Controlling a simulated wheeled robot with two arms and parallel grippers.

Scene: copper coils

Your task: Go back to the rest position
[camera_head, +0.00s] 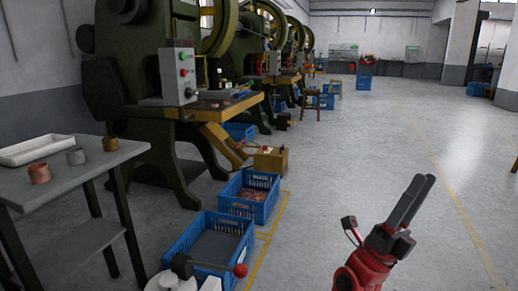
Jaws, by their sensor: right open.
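My right gripper (425,181) is at the lower right, on a red arm. Its two dark fingers point up and slightly right, open with a narrow gap, and nothing shows between them. It is over open floor, apart from the tables and crates. My left gripper is not seen.
A white tray (30,152) lies on the grey table (75,180). A blue crate (240,212) with copper-coloured pieces and another blue crate (172,256) stand on the floor. Green presses (130,60) line the left. The floor (350,150) at centre and right is mostly clear.

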